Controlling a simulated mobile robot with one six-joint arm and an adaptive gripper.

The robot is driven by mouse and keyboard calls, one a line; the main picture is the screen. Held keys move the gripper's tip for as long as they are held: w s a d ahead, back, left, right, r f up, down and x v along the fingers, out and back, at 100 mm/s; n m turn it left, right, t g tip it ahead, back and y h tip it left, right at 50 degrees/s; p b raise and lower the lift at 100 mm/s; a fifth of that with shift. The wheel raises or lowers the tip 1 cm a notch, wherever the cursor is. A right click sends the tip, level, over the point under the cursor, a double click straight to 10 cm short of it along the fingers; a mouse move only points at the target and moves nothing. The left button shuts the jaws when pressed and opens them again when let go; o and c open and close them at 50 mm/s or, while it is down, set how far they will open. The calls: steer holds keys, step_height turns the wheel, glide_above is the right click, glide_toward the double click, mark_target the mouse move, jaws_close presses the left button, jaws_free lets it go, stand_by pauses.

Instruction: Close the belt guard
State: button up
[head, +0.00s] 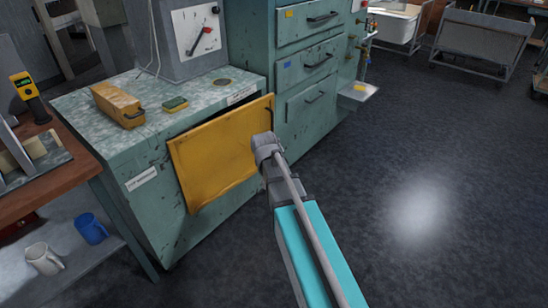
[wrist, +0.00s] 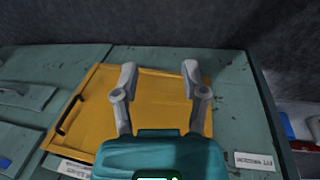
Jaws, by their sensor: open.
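The belt guard is a yellow panel (head: 215,155) on the front of a worn teal cabinet. It stands out from the cabinet at its top edge, with a dark gap behind it. The guard also fills much of the wrist view (wrist: 88,125), where a dark handle (wrist: 68,115) shows near its left edge. My gripper (head: 265,145) is in front of the guard's right part in the head view. In the wrist view its two grey fingers (wrist: 159,69) are spread apart over the yellow panel with nothing between them. Whether they touch it, I cannot tell.
A yellow box (head: 118,104) and a green-yellow sponge (head: 174,103) sit on the cabinet top (head: 75,105). Teal drawers (head: 308,70) stand behind to the right. A wooden bench (head: 60,180) is at left, above a shelf with a blue mug (head: 91,228).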

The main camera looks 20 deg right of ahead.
steer(key=s+a+m, duration=0.2)
steer(key=s+m, duration=0.1)
steer(key=s, duration=0.4)
steer(key=s+a+m+g+y, duration=0.1)
steer(key=s+a+m, duration=0.2)
steer(key=s, duration=0.4)
steer(key=shift+a+f+g, duration=0.15)
steer(key=shift+a+g, duration=0.05)
steer(key=shift+g, duration=0.1)
steer(key=shift+s, duration=0.1)
